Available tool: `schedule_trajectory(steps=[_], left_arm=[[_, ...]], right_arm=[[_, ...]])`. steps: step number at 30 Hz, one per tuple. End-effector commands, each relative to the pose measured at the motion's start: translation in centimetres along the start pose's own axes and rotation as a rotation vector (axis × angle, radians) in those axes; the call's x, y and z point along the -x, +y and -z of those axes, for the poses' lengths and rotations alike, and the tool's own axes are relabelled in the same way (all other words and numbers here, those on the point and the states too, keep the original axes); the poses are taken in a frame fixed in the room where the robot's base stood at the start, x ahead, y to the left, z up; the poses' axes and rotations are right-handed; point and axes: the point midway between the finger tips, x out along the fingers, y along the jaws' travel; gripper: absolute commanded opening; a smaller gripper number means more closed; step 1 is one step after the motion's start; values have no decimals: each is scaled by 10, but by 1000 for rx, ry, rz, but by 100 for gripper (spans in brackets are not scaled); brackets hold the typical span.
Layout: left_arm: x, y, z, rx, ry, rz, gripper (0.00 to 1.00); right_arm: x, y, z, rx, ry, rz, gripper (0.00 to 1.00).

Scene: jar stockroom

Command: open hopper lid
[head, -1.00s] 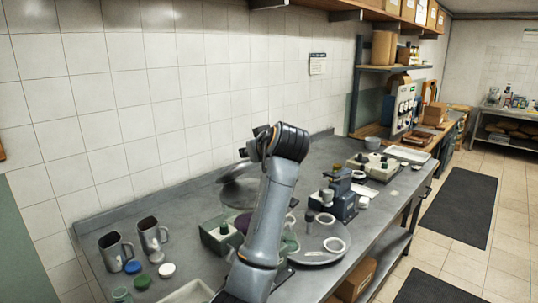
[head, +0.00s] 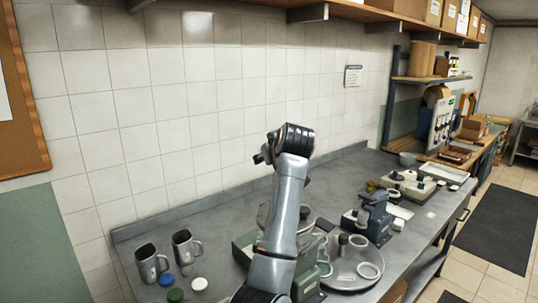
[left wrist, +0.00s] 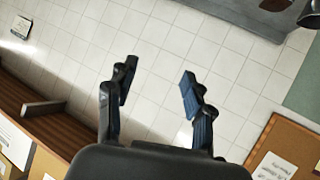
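A green-grey machine (head: 243,246) stands on the counter behind my arm. A round grey metal part (head: 264,216) sits above it, mostly covered by my arm; I cannot tell whether this is the hopper lid or how it stands. My left gripper (head: 262,155) is at the far end of the raised arm, in front of the tiled wall and above the machine. In the left wrist view its two fingers (left wrist: 157,82) are spread, with only wall tiles between them. My right gripper is in no view.
Two metal mugs (head: 151,264) and several coloured caps (head: 175,295) stand left of the machine. A round tray (head: 345,279) with rings and a dark blue press (head: 370,217) stand right. A wooden shelf (head: 365,17) runs above; a corkboard (left wrist: 290,145) hangs on the wall.

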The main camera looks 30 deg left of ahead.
Motion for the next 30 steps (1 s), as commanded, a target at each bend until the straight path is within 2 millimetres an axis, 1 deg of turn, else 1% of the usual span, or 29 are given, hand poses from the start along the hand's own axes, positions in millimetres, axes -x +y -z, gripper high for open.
schedule_trajectory(steps=[5, 8, 11, 14, 21, 24, 27, 30], left_arm=[[0, 0, 0, 0, 0, -1, 52], [2, 0, 0, 1, 1, -1, 52], [10, 1, 0, 1, 2, -2, 52], [27, 2, 0, 1, 3, -5, 52], [81, 4, -1, 1, 4, -7, 52], [100, 4, -1, 0, 4, -6, 52], [114, 4, -2, -2, 5, -4, 52], [123, 4, -2, -3, 5, -3, 52]], right_arm=[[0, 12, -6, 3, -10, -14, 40], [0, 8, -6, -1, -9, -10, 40], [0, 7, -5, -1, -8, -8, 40], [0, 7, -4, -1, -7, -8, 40], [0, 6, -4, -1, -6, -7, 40], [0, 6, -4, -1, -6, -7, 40], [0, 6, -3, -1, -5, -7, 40], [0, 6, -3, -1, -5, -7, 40]])
